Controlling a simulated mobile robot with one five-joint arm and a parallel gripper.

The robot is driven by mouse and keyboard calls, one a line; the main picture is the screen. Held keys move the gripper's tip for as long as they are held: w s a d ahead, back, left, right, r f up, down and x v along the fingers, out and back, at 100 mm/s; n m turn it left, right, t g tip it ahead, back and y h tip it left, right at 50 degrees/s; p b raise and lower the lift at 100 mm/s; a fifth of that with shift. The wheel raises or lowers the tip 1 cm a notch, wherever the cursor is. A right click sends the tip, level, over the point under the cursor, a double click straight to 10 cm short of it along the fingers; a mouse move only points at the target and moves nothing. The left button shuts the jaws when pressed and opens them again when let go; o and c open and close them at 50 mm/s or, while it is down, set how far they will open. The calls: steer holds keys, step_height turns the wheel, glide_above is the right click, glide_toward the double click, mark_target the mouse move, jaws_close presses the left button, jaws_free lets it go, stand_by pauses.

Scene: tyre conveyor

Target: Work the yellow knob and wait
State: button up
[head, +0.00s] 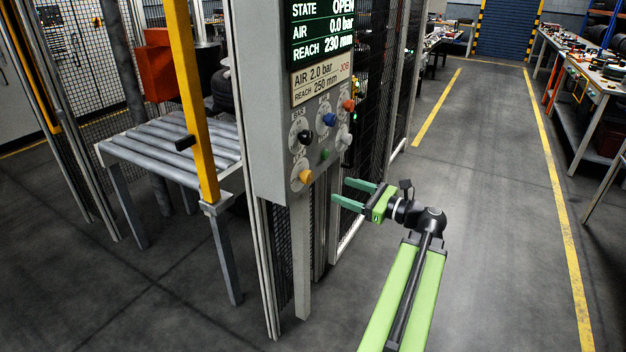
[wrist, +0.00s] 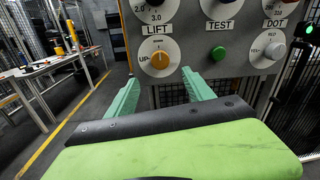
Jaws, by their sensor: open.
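The yellow knob (head: 305,176) sits at the lower left of the grey control panel. In the wrist view the yellow knob (wrist: 160,60) is on a white dial under the label LIFT, with UP marked at its left. Its exact setting is hard to tell. My gripper (head: 341,190) is open and empty, to the right of the knob in the head view and apart from it. In the wrist view its green fingers (wrist: 158,80) spread below and either side of the knob. The display (head: 322,28) reads STATE OPEN, AIR 0.0 bar, REACH 230 mm.
A card (head: 321,80) reads AIR 2.0 bar, REACH 250 mm. A blue knob (head: 329,119), a red knob (head: 348,105), a green button (head: 325,154) and a grey knob (wrist: 275,50) share the panel. A roller conveyor (head: 170,145) stands left. The aisle floor right is clear.

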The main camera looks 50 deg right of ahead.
mark_target(310, 178)
steer(key=w, duration=0.4)
steer(key=w+a, duration=0.1)
steer(key=w, duration=0.2)
steer(key=w+a, duration=0.1)
steer(key=w, duration=0.3)
steer(key=shift+w+a, duration=0.1)
steer(key=shift+w, duration=0.25)
steer(key=shift+c, duration=0.4)
steer(key=c, duration=1.2)
steer(key=shift+w, duration=0.1)
jaws_close()
